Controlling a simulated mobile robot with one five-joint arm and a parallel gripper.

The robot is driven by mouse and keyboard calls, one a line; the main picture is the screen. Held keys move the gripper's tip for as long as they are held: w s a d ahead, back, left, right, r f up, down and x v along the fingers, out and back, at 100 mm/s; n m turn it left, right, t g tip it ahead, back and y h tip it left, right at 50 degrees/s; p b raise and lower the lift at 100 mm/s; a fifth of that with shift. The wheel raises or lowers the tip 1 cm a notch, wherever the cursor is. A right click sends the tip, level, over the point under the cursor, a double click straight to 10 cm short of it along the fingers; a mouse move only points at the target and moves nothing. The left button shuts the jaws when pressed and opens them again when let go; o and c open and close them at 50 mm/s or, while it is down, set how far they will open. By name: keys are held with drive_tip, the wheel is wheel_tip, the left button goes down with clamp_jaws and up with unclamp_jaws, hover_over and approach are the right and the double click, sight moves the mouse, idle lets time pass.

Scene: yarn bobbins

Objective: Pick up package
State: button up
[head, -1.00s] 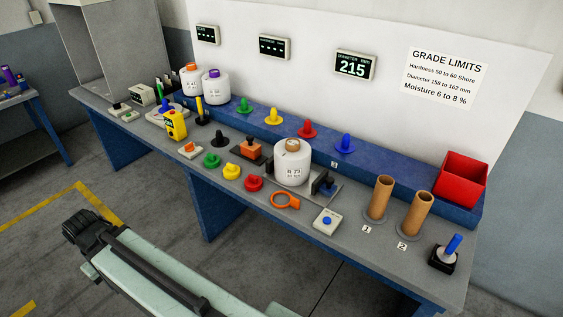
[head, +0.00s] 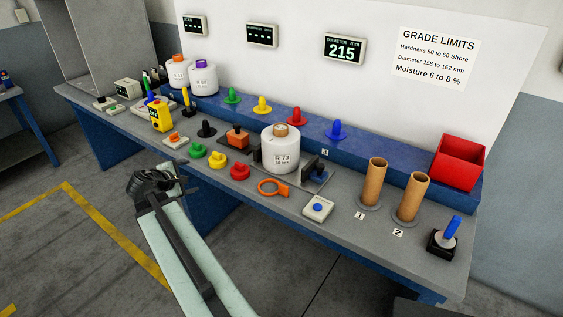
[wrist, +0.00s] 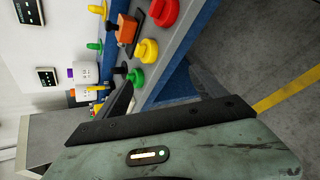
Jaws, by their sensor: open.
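A white yarn package marked R 73 (head: 281,150) stands upright, with a brown core top, in a gauge on the bench between dark jaws. Two more white packages stand at the back left, one with an orange top (head: 178,72) and one with a purple top (head: 203,78). These two also show sideways in the wrist view (wrist: 84,74). My gripper (head: 170,182) is open and empty at the bench's front edge, left of and apart from the R 73 package. The R 73 package is not seen in the wrist view.
Green (head: 197,150), yellow (head: 217,160) and red (head: 239,171) knobs line the bench front near my gripper. An orange ring (head: 272,188), a blue-button box (head: 318,208), two brown tubes (head: 375,183) and a red bin (head: 459,161) are to the right.

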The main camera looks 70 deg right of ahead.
drive_tip(key=s+d+r+n+g+h+b, duration=0.1)
drive_tip(key=s+d+n+h+b, duration=0.15)
drive_tip(key=s+d, duration=0.5)
drive_tip(key=s+d+r+n+g+h+b, duration=0.15)
drive_tip(key=s+d+n, duration=0.3)
drive_tip(key=d, duration=0.55)
drive_tip(key=n+h+b, duration=0.2)
drive_tip(key=n+h, duration=0.1)
drive_tip(key=n, duration=0.1)
approach(277, 133)
drive_tip(key=d, duration=0.4)
drive_tip(key=shift+d+r+m, duration=0.15)
drive_tip(key=shift+d+r, duration=0.05)
drive_tip(key=shift+d, duration=0.3)
drive_tip(key=shift+d+r+m, duration=0.15)
drive_tip(key=shift+d, duration=0.4)
drive_tip(key=shift+s+d+f, duration=0.1)
drive_tip(key=shift+s+d, duration=0.05)
drive_tip(key=shift+d, duration=0.75)
drive_tip(key=shift+s+d, duration=0.2)
drive_tip(key=shift+d, duration=0.7)
drive_tip(key=shift+s+d+f, duration=0.1)
drive_tip(key=shift+s+d, duration=0.05)
drive_tip(key=shift+d, duration=0.8)
clamp_jaws()
